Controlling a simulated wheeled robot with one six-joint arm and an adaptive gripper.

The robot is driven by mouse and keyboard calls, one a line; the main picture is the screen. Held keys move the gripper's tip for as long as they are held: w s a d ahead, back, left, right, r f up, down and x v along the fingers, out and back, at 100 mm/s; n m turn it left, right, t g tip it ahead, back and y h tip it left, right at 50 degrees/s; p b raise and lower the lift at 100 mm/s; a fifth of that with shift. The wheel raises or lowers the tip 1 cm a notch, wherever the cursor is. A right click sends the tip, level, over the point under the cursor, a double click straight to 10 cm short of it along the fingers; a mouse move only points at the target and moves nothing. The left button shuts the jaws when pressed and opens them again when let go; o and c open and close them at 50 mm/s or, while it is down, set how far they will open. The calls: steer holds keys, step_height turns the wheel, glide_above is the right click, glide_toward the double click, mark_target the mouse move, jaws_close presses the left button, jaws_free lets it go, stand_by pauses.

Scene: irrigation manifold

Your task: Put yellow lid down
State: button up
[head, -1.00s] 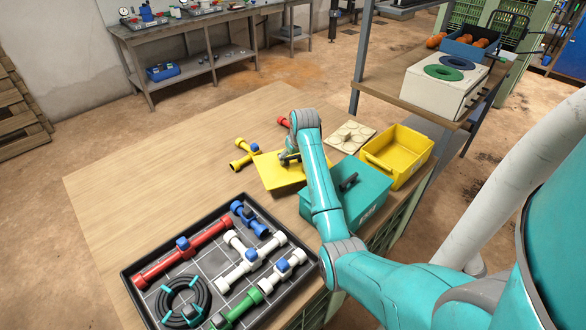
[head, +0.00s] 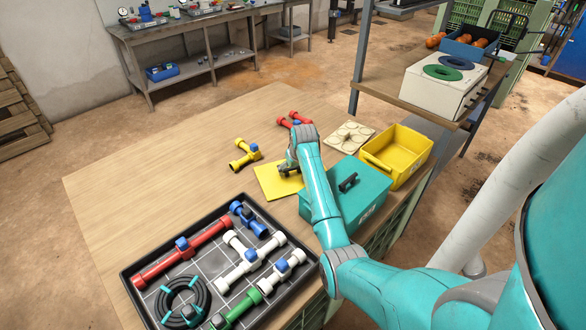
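The yellow lid (head: 276,184) lies flat, at or very near the wooden table top, left of the teal box (head: 345,204). My gripper (head: 289,170) is over the far right part of the lid, pointing down. My arm and gripper hide that part of the lid and its handle. The fingers are small and partly covered, so I cannot tell whether they still grip. The open yellow bin (head: 405,150) stands right of the teal box, which has its own teal lid with a dark handle on top.
A black tray (head: 128,268) of pipe fittings and a coiled hose fills the table's near side. A yellow fitting (head: 245,154) lies left of the lid and a red fitting (head: 293,119) lies behind it. A pale plate with round shapes (head: 349,136) lies behind the teal box. The table's left is clear.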

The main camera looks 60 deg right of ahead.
stand_by(0.3)
steer(key=v, duration=1.2)
steer(key=shift+r, duration=0.2)
